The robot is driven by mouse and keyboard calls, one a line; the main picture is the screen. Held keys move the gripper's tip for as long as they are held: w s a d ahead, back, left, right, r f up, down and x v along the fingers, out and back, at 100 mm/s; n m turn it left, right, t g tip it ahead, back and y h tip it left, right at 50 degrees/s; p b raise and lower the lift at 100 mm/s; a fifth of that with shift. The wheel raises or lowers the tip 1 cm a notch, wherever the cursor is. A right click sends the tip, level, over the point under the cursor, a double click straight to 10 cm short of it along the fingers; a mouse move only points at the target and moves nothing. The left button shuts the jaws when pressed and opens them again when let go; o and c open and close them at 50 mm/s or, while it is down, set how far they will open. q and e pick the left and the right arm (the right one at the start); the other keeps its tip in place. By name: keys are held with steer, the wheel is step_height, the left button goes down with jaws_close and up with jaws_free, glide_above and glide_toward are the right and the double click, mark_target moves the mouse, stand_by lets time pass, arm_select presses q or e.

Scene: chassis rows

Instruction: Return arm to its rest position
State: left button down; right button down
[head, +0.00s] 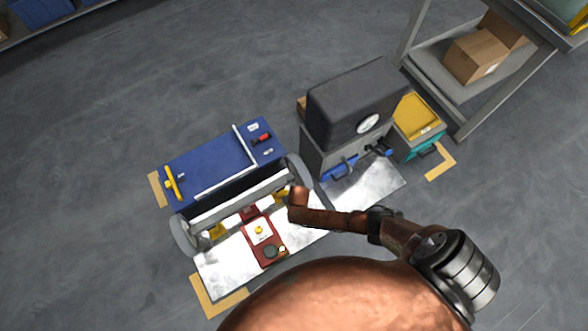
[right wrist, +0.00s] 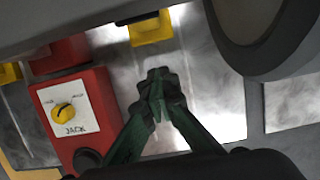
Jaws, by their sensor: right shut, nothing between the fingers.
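My right gripper (right wrist: 156,78) shows in the right wrist view with its dark green fingers closed together at the tips, nothing between them. It is over the silvery plate, to the right of a red box with a yellow knob on a white panel marked JACK (right wrist: 62,112). In the head view my right arm comes in from the lower right and its end is near the right wheel (head: 300,172) of the blue chassis (head: 220,160); the fingers cannot be made out there. The red jack box (head: 262,240) is left of the arm's end. My left gripper is not in view.
A grey-black machine with a gauge (head: 355,105) stands right of the chassis, beside a teal bin with a yellow top (head: 415,118). A shelf with cardboard boxes (head: 475,57) stands at the upper right. The grey floor (head: 90,110) at left is clear.

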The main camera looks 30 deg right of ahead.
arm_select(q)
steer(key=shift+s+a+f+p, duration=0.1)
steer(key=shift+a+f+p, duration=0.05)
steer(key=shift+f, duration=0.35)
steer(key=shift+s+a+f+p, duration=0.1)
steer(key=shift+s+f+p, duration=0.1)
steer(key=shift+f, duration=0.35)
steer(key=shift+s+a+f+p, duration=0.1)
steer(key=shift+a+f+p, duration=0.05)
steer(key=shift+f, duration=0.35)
